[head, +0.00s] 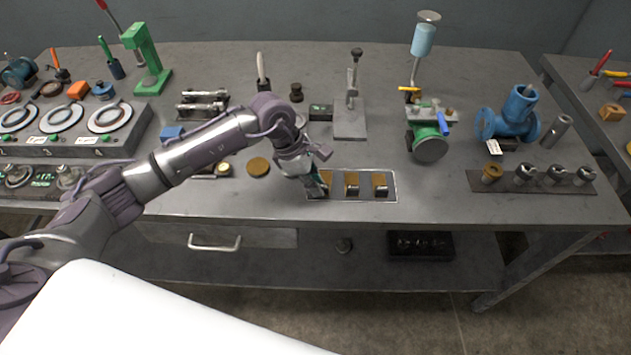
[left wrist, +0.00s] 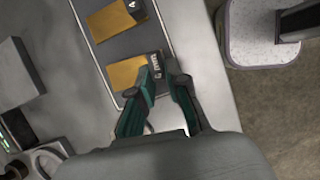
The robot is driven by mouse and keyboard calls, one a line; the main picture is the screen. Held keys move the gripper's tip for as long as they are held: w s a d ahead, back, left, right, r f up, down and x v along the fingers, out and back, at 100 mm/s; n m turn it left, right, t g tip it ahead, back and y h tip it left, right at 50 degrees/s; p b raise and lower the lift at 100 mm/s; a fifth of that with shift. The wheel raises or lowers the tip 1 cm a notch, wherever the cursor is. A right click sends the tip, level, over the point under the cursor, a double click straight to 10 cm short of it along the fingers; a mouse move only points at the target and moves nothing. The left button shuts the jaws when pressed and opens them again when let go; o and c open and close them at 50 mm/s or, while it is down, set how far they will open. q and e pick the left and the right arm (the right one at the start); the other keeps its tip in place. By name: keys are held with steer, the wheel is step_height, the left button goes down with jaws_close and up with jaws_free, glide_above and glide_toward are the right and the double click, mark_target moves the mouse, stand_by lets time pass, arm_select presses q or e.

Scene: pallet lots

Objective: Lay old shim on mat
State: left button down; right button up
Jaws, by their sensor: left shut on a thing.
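My left gripper (head: 316,190) is at the left end of a shallow metal-rimmed tray (head: 396,187) near the table's front edge. In the left wrist view the same gripper (left wrist: 167,82) has its fingers close together beside a dark, marked block at the end of a tan plate (left wrist: 131,73). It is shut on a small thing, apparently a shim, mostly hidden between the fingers. Two more tan pieces with dark ends, one in the middle (head: 351,178) and one at the right (head: 379,179), lie in the tray. I cannot tell which thing is the mat. My right gripper is not in view.
A round tan disc (head: 258,166) lies left of the tray. A clamp stand (head: 350,118) is behind it. A green-bodied device (head: 430,145), a blue flanged fitting (head: 508,118) and a rack with several cylinders (head: 530,187) stand at right.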

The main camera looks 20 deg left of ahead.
arm_select(q)
steer(key=c, duration=1.1)
jaws_free()
steer(key=shift+r, duration=0.1)
